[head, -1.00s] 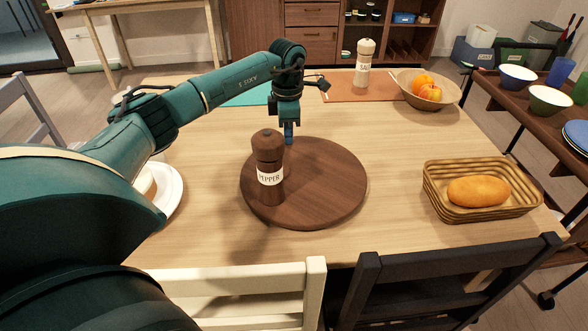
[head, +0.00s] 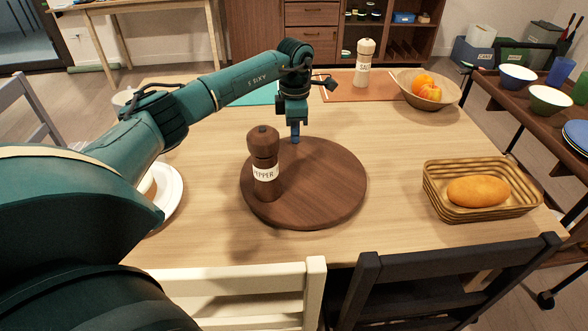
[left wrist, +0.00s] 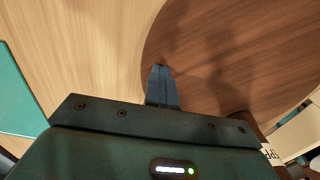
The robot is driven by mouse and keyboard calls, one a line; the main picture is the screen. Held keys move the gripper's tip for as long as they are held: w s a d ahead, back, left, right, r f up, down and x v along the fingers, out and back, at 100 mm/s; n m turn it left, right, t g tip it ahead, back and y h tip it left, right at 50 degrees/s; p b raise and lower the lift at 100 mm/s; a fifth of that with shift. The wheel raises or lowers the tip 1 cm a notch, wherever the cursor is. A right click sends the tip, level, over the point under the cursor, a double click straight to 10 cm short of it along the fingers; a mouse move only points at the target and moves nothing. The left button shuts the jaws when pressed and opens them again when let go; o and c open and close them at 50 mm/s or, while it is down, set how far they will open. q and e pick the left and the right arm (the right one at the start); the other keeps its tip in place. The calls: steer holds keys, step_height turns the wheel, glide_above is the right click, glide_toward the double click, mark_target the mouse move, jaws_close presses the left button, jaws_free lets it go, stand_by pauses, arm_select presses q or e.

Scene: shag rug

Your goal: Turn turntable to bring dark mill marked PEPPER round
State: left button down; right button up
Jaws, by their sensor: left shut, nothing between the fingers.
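The round dark wooden turntable (head: 325,185) lies on the table. The dark mill (head: 262,145) stands upright near its left side, with the white PEPPER label facing partly to the front. My left gripper (head: 295,139) is shut and empty, pointing down at the turntable's far edge, behind and right of the mill. In the left wrist view the closed fingertips (left wrist: 161,68) are over the turntable (left wrist: 225,50) near its rim; whether they touch it I cannot tell. Part of the mill's label (left wrist: 268,153) shows at the lower right. My right gripper is not in view.
A wicker basket with a loaf (head: 480,191) stands on the right. A fruit bowl (head: 429,92) and a pale mill (head: 364,62) on an orange mat are at the back. A white plate (head: 170,192) is at the left, partly behind my arm. Chairs line the near edge.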

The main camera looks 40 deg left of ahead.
mark_target(315, 143)
arm_select(q)
steer(key=shift+d+f, duration=0.2)
steer(key=shift+f, duration=0.1)
steer(key=shift+w+d, duration=0.35)
steer(key=shift+d, duration=0.15)
steer(key=shift+w+d, duration=0.1)
steer(key=shift+w+d, duration=0.3)
steer(key=shift+d, duration=0.25)
stand_by(0.5)
steer(key=shift+w+d, duration=0.4)
steer(key=shift+d, duration=0.3)
steer(key=shift+d, duration=0.15)
